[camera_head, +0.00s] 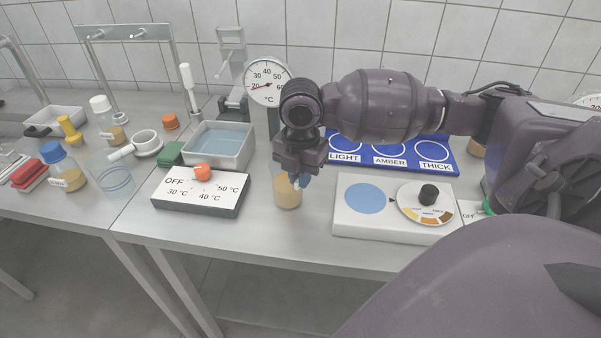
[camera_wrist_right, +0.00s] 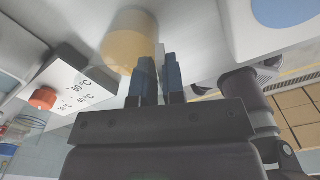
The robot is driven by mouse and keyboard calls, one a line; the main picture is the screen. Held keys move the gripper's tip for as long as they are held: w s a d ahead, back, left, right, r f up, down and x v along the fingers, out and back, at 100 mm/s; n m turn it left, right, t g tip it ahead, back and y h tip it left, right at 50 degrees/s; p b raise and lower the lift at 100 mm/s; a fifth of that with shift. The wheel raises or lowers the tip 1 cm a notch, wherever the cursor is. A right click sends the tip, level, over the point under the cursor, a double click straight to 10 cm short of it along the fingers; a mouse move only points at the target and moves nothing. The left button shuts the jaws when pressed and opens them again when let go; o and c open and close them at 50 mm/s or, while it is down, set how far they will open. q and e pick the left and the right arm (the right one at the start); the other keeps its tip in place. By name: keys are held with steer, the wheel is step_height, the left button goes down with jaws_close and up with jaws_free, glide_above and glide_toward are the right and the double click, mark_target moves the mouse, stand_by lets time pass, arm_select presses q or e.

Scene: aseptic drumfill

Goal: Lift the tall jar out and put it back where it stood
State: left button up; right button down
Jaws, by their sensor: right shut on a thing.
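A clear jar with amber contents (camera_head: 287,194) is upright under my right gripper (camera_head: 296,181), just right of the OFF/30/40/50 °C control box. My right gripper is shut on this jar near its top, with its blue fingers pointing down. In the right wrist view the jar's amber part (camera_wrist_right: 130,42) shows beyond the two fingers (camera_wrist_right: 161,72). The gripper hides part of the jar's top. I cannot tell whether the jar's base touches the table. My left gripper is not in view.
The control box (camera_head: 200,205) with an orange knob and a water basin (camera_head: 245,155) stand left. A dial thermometer (camera_head: 268,83) stands behind. A white device (camera_head: 346,218) with a black knob and a blue LIGHT/AMBER/THICK board (camera_head: 450,166) are right. Table in front is clear.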

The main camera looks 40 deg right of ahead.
steer(key=c, duration=1.1)
jaws_free()
steer(key=shift+c, duration=0.2)
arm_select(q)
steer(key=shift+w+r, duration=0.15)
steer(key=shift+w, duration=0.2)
arm_select(e)
steer(key=shift+r, duration=0.35)
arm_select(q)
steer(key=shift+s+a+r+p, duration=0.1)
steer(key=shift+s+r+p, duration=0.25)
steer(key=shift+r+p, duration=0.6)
arm_select(e)
step_height(320, 180, up, 10)
steer(key=shift+r, duration=0.1)
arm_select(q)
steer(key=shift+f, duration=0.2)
arm_select(e)
steer(key=shift+s, duration=0.1)
